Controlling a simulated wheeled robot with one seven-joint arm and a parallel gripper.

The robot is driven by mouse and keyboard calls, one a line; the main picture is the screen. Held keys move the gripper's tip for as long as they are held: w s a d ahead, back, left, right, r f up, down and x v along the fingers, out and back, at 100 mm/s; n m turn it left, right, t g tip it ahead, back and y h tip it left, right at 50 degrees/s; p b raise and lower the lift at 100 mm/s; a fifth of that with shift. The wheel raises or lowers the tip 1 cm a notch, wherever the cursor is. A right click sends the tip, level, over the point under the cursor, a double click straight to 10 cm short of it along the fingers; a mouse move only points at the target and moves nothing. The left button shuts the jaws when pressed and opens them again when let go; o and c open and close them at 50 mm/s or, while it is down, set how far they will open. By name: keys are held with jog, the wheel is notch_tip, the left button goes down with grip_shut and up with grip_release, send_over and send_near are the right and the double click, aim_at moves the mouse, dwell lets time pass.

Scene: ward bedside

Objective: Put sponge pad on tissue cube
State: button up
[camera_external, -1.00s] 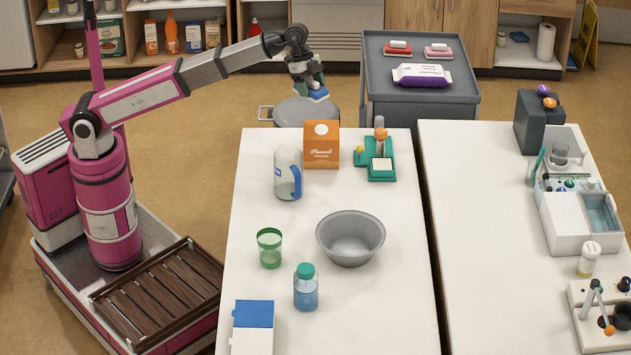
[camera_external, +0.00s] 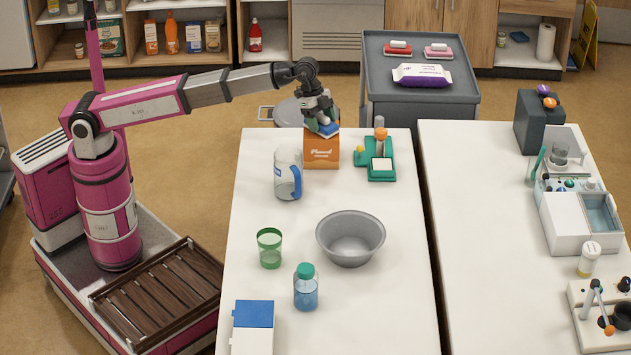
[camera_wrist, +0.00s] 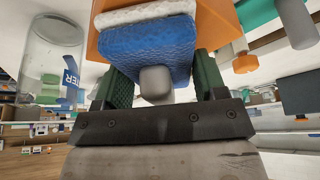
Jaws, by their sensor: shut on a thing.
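The sponge pad (camera_external: 329,129), blue with a white layer, is held in my gripper (camera_external: 322,122). In the wrist view the sponge pad (camera_wrist: 150,48) sits between the two green fingers of my gripper (camera_wrist: 155,85), its white layer facing the orange surface. The tissue cube (camera_external: 321,152) is an orange box with white lettering at the far end of the white table. The sponge pad is over its top and hides most of it. The orange tissue cube (camera_wrist: 218,25) also fills the wrist view's top behind the sponge. I cannot tell whether the two touch.
A grey bowl (camera_external: 350,240), green cup (camera_external: 269,248), blue bottle (camera_external: 305,288) and blue-and-white box (camera_external: 253,325) are nearer.

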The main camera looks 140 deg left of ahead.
jog(key=o, duration=0.9)
jog(key=shift+f, duration=0.1)
jog(key=v, duration=1.2)
jog(key=shift+r, duration=0.25)
